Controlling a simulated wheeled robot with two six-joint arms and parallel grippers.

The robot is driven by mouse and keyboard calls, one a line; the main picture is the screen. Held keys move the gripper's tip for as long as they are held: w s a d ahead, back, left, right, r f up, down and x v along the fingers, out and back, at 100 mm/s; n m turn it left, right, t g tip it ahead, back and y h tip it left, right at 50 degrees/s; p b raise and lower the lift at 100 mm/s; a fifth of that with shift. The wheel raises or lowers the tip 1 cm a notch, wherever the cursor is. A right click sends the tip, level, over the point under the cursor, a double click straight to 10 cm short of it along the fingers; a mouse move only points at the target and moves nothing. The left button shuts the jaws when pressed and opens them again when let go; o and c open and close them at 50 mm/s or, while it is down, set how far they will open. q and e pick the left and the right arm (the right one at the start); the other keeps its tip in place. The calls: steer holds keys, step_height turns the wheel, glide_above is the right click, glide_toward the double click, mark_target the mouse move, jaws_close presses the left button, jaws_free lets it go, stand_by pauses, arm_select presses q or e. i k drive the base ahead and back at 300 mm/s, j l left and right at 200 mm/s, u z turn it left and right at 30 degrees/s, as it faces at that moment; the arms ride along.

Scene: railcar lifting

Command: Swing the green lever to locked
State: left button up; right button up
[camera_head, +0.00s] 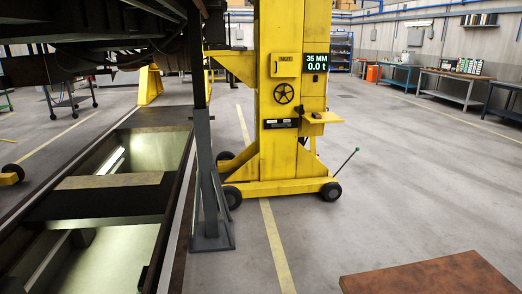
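A thin lever (346,163) with a green knob at its tip sticks up from the right end of the yellow lifting jack's base. It leans up and to the right. The yellow lifting jack (292,150) stands on black wheels in the middle of the view. Its display (316,61) reads 35 MM and 0.0 t. A handwheel (284,93) and a small side shelf (322,118) are on its front. Neither of my grippers shows in the view.
A dark railcar underside (90,50) overhangs a lit inspection pit (150,150) at left. A grey post (208,190) stands beside the pit, left of the jack. A brown tabletop (430,275) fills the lower right corner. Workbenches (448,88) line the right wall. The floor right of the jack is clear.

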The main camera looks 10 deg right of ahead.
mark_target(357, 148)
steer(key=i, duration=2)
steer(key=i+z, duration=0.3)
steer(key=i, duration=0.15)
steer(key=i+z, duration=0.35)
steer(key=i+j+z, duration=0.3)
steer(key=i, duration=0.25)
steer(key=i+j+z, duration=0.35)
steer(key=i+l+z, duration=0.25)
steer(key=i+z, duration=0.2)
steer(key=i, duration=0.2)
steer(key=i+z, duration=0.45)
steer(key=i, duration=0.25)
steer(key=i+j+z, duration=0.25)
steer(key=i+z, duration=0.2)
steer(key=i, duration=0.2)
steer(key=i+l, duration=0.15)
steer(key=i, duration=0.6)
steer(key=z, duration=0.05)
